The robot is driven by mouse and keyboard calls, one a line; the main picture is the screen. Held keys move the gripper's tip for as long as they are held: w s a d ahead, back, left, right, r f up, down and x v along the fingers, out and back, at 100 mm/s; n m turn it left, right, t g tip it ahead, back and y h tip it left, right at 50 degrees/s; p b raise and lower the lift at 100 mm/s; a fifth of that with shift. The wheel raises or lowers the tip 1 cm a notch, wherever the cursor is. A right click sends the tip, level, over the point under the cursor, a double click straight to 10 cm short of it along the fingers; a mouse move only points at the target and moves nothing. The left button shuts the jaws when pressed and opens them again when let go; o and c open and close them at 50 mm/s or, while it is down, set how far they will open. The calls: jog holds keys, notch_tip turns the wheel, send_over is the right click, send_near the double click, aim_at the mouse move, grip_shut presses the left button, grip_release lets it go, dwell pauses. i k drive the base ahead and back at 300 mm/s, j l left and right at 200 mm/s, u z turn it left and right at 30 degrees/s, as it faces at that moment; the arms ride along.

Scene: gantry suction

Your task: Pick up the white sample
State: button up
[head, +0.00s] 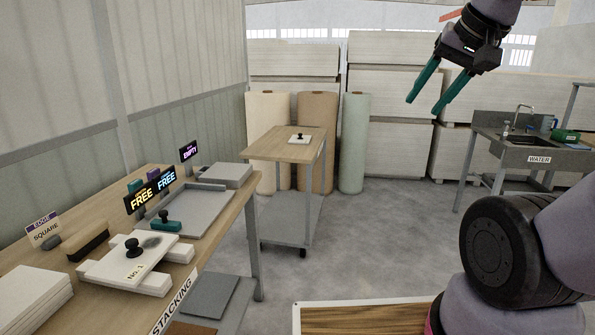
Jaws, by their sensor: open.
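My gripper (434,97) hangs in the air at the upper right, its two teal fingers apart with nothing between them. A small white square piece with a black knob (304,140) lies on the wooden-topped cart (268,147) in the middle. A larger white plate marked No. 1 (118,268), also with a black knob, rests on white blocks on the workbench at the left. I cannot tell for sure which of these is the white sample. My gripper is apart from both, above and to the right of them in the picture.
The workbench (223,195) carries a grey tray (205,213), signs reading FREE (141,197) and EMPTY, and a white stack (30,298). Large rolls (354,140) stand behind the cart. A sink table labelled WATER (510,153) is at right. Grey floor (375,235) is clear between.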

aim_at(299, 139)
jog(key=i+z, duration=0.3)
jog(key=i, duration=1.6)
jog(key=i+l+u, duration=0.2)
jog(key=i+u, duration=0.15)
jog(key=i, duration=0.35)
jog(key=i+l+u, duration=0.35)
jog(key=i, duration=0.35)
jog(key=i+l+u, duration=0.4)
jog(key=i+l, duration=0.15)
jog(key=i, duration=0.1)
